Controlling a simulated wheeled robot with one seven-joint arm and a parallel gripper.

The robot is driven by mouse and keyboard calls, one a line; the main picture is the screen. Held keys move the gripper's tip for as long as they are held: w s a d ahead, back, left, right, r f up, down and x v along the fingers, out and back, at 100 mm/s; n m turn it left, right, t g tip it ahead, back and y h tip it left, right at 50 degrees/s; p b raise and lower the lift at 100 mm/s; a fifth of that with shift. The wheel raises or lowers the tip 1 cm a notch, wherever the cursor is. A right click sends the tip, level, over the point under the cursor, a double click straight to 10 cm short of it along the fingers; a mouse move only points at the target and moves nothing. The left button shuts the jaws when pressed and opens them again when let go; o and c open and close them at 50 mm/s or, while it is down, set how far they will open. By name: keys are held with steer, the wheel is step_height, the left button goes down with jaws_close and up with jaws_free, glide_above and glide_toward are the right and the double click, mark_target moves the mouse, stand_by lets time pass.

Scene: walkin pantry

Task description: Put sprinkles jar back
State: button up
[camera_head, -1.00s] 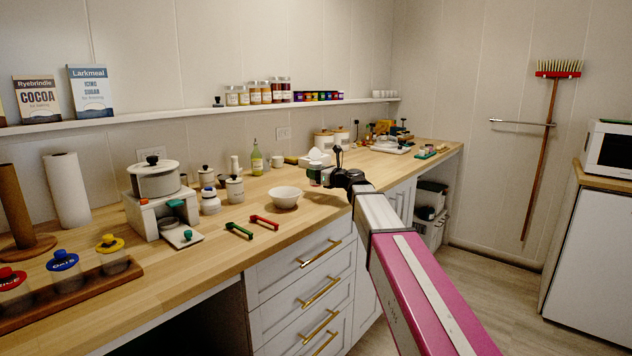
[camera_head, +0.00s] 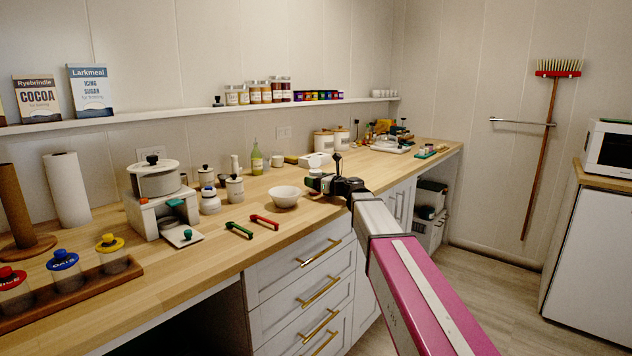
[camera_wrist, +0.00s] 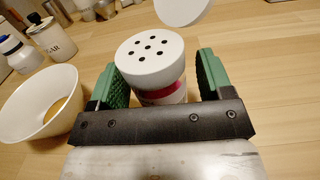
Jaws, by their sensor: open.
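The sprinkles jar (camera_wrist: 152,62) has a white lid with several dark holes and a pink-red band below it. In the wrist view it stands between the two green fingers of my gripper (camera_wrist: 158,78). The gripper is open around the jar, with a visible gap at the right finger; contact at the left finger is unclear. In the head view my gripper (camera_head: 318,182) is low over the counter, just right of the white bowl (camera_head: 285,198). I cannot make out the jar clearly in the head view. The jar's lower part is hidden by the gripper in the wrist view.
The bowl (camera_wrist: 38,103) is close to my left finger. A white round object (camera_wrist: 181,9) stands beyond the jar. A wall shelf (camera_head: 190,112) holds several spice jars (camera_head: 256,93) and coloured small boxes (camera_head: 318,96). Red and green-handled tools (camera_head: 264,221) lie at the counter front.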

steer(key=v, duration=1.2)
steer(key=shift+s, duration=0.1)
stand_by(0.9)
